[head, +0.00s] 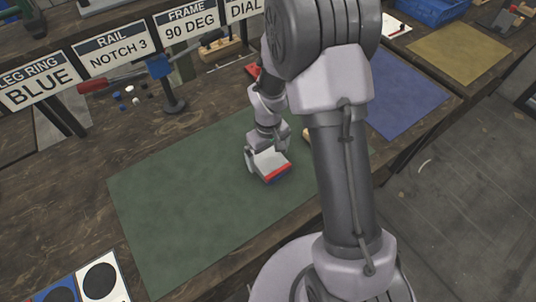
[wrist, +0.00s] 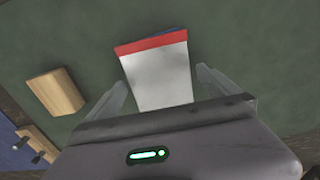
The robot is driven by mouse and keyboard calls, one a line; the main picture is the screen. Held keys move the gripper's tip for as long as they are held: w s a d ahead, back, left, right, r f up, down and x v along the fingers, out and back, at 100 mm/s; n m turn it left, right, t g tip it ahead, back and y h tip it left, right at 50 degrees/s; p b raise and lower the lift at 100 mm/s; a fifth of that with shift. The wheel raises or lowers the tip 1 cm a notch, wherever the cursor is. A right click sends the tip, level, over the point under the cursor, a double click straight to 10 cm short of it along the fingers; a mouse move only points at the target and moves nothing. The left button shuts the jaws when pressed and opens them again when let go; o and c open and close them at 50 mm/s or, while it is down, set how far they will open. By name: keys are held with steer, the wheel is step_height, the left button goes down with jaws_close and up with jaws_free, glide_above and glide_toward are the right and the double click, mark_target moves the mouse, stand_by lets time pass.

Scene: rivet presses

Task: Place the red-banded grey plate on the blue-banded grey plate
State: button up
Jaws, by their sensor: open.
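The red-banded grey plate (head: 269,163) lies on the green mat (head: 190,200), and its red band faces the front right. It also shows in the wrist view (wrist: 158,78). A strip of blue shows just under and beyond its red band, so the blue-banded grey plate (head: 279,180) seems to lie directly beneath it, mostly hidden. The two look roughly lined up. My gripper (wrist: 163,88) is open, with one finger on each side of the red-banded plate and gaps visible at the fingertips.
A small wooden block (wrist: 57,92) lies on the mat to the left in the wrist view. Label signs (head: 115,50) stand along the back. A blue mat (head: 398,92) is to the right. The mat's left part is clear.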

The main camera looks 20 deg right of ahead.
step_height(320, 180, up, 12)
steer(key=r+p, duration=0.1)
steer(key=p, duration=0.4)
step_height(320, 180, up, 7)
steer(key=m+t, duration=0.1)
steer(key=m, duration=0.1)
glide_above(268, 158)
steer(key=s, duration=0.2)
steer(key=s+a+r+m+t+y, duration=0.1)
steer(key=s+a+r+m+t, duration=0.1)
steer(key=s+r, duration=0.4)
steer(key=s+a+r+m+t+y, duration=0.1)
steer(key=s+a+r+m+t, duration=0.1)
steer(key=s+r+m, duration=0.2)
steer(key=s+r, duration=0.3)
steer(key=s, duration=0.4)
steer(key=shift+r+t, duration=0.25)
steer(key=shift+t, duration=0.15)
step_height(268, 158, down, 6)
steer(key=b, duration=0.5)
steer(key=shift+r+b, duration=0.25)
steer(key=shift+b, duration=0.15)
